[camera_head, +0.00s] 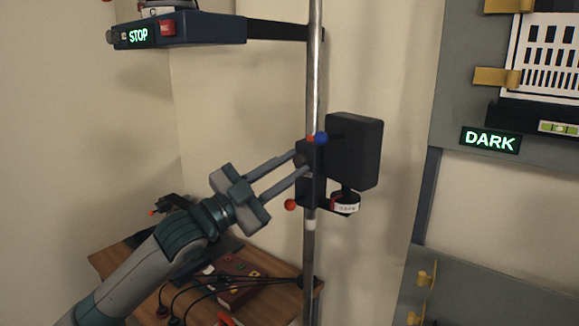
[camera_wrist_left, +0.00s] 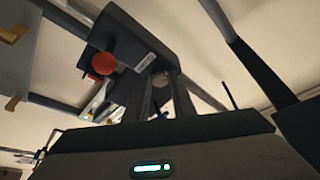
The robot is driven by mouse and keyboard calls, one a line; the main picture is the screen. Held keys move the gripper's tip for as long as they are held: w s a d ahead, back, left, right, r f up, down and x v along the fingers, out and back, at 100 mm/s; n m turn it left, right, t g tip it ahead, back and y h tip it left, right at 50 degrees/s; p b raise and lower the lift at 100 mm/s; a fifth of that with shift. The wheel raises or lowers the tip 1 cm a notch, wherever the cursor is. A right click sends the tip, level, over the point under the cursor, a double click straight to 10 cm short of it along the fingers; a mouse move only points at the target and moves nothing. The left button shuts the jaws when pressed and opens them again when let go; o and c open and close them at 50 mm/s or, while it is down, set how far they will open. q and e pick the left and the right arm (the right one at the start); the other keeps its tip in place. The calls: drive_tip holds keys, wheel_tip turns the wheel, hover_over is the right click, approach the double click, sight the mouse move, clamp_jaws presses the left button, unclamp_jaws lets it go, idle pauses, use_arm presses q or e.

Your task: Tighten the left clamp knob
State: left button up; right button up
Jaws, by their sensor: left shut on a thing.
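A black clamp block (camera_head: 312,185) grips the upright metal pole (camera_head: 313,90). A dark box-shaped unit (camera_head: 355,150) is mounted to its right, with a ringed lens-like part (camera_head: 345,203) below. My left gripper (camera_head: 300,165) reaches up from the lower left. Its fingers are shut on the dark left clamp knob (camera_head: 300,157) at the block's left side, partly hidden by the fingertips. In the left wrist view the fingers (camera_wrist_left: 168,92) meet at the block, next to an orange-red ball (camera_wrist_left: 103,63). My right gripper is not in view.
An orange-red ball handle (camera_head: 290,204) sticks out below the fingers, and a blue ball (camera_head: 320,138) sits above. A STOP shelf (camera_head: 180,32) juts out higher up. A wooden table (camera_head: 290,290) with cables stands below. A grey panel with a DARK sign (camera_head: 490,140) is at right.

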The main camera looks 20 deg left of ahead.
use_arm(q)
drive_tip(key=shift+a+r+m+g+p, duration=0.1)
drive_tip(key=shift+r+m+g+p, duration=0.2)
drive_tip(key=shift+m, duration=0.3)
drive_tip(key=shift+a+r+m+g+p, duration=0.1)
drive_tip(key=shift+m+g+p, duration=0.1)
drive_tip(key=shift+m+p, duration=0.3)
drive_tip(key=m+g+p, duration=0.1)
drive_tip(key=m+p, duration=0.1)
drive_tip(key=p, duration=0.1)
drive_tip(key=m+g+p, duration=0.1)
drive_tip(key=m+p, duration=0.2)
drive_tip(key=p, duration=0.1)
drive_tip(key=r+m+g+p, duration=0.1)
drive_tip(key=m+p, duration=0.2)
drive_tip(key=shift+f+m+p, duration=0.1)
drive_tip(key=shift+m+p, duration=0.65)
drive_tip(key=shift+m, duration=0.05)
drive_tip(key=shift+f+m+g+y+p, duration=0.15)
drive_tip(key=shift+m+g+y+p, duration=0.25)
drive_tip(key=shift+m, duration=0.6)
drive_tip(key=o, duration=1.1)
drive_tip(key=shift+c, duration=0.2)
